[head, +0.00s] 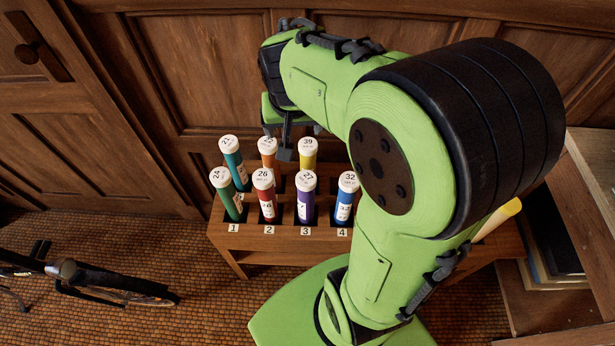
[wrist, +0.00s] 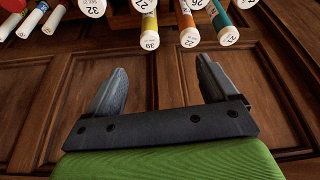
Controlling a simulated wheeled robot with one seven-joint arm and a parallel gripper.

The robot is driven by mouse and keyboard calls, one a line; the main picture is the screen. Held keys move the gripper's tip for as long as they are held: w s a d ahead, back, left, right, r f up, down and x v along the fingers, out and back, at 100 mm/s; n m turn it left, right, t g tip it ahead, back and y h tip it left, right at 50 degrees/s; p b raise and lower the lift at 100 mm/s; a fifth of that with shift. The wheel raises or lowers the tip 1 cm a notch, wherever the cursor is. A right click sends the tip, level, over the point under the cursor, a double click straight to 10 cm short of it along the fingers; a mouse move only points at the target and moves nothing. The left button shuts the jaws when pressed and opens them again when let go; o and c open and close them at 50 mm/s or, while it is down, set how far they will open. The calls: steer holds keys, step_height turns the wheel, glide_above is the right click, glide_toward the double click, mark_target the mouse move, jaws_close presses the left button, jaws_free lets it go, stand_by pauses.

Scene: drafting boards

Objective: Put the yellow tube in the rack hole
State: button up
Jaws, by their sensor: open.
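The wooden rack (head: 268,242) holds several capped tubes in two rows. A yellow tube numbered 39 (head: 308,155) stands in its back row; it also shows in the wrist view (wrist: 149,28). A second, pale yellow cylinder (head: 498,218) slants out from behind my arm at the rack's right end; its lower part is hidden and I cannot tell what it rests in. My gripper (head: 287,140) is open and empty, just behind the back row near the orange and yellow tubes. In the wrist view its fingers (wrist: 162,66) are spread with only the wall panel between them.
Teal (head: 234,165), orange (head: 269,160), green (head: 231,200), red (head: 267,203), purple (head: 305,205) and blue (head: 344,205) tubes crowd the rack. Panelled wood stands close behind. A shelf (head: 575,230) is at right, a bicycle (head: 90,280) at left. My arm hides the rack's right part.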

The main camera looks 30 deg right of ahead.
steer(key=s+a+r+n+t+y, duration=0.1)
steer(key=s+a+r+n, duration=0.1)
steer(key=s, duration=0.6)
steer(key=s+a+r+n+t+y, duration=0.1)
steer(key=s+a+r+n, duration=0.1)
steer(key=s, duration=0.6)
steer(key=a+n, duration=0.1)
steer(key=a, duration=0.1)
steer(key=shift+a+r, duration=0.2)
steer(key=shift+a, duration=0.15)
step_height(320, 180, up, 6)
steer(key=p, duration=0.5)
steer(key=shift+p, duration=0.4)
